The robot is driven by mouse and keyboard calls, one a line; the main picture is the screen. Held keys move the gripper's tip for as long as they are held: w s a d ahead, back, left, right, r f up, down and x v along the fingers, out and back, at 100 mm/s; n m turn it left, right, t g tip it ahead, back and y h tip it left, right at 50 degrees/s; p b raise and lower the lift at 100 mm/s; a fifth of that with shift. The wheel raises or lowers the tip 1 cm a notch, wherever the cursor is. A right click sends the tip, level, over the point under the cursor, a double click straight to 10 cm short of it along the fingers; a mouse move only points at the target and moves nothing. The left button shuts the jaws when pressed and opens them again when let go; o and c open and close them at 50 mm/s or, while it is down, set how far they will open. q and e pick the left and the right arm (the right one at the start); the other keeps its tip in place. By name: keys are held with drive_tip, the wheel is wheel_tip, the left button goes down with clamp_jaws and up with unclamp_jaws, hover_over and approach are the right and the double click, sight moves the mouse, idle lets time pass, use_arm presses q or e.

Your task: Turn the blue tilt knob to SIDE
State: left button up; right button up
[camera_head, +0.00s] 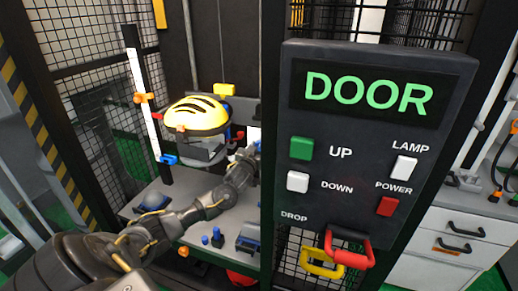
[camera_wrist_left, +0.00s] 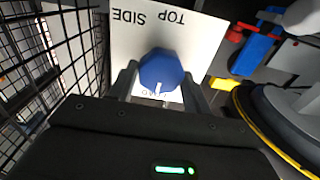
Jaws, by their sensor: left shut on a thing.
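The blue tilt knob (camera_wrist_left: 162,68) sits on a white plate (camera_wrist_left: 190,35) in the left wrist view. The plate's labels TOP and SIDE appear upside down, and a third label below the knob is mostly hidden. The knob's white pointer mark points to the bottom of the picture, toward that partly hidden label, away from SIDE and TOP. My left gripper (camera_wrist_left: 160,85) is shut on the knob, one finger on each side. In the head view my left arm reaches from the lower left, and its gripper is hidden behind the control panel. My right gripper is out of view.
The dark control panel (camera_head: 375,155) reads DOOR and stands at the right, close to my left arm. A yellow helmet (camera_head: 193,116) sits inside the tower. A black wire mesh (camera_wrist_left: 40,60) runs left of the plate. Red and yellow handles (camera_head: 337,254) hang below the panel.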

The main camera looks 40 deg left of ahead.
use_arm(q)
drive_tip(key=shift+m+p, duration=0.35)
drive_tip(key=shift+m, duration=0.45)
drive_tip(key=shift+d+f+m+p, duration=0.15)
drive_tip(key=shift+m+p, duration=1.35)
drive_tip(key=shift+m, duration=2.8)
drive_tip(key=shift+f+m+p, duration=0.2)
drive_tip(key=shift+m+p, duration=1.35)
drive_tip(key=shift+m, duration=2.75)
drive_tip(key=shift+d+f+m+p, duration=0.15)
drive_tip(key=shift+m+p, duration=1.35)
drive_tip(key=shift+m, duration=2.8)
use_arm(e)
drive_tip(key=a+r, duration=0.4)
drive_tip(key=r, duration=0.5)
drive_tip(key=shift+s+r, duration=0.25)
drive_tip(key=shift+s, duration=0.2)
use_arm(q)
drive_tip(key=shift+a, duration=0.1)
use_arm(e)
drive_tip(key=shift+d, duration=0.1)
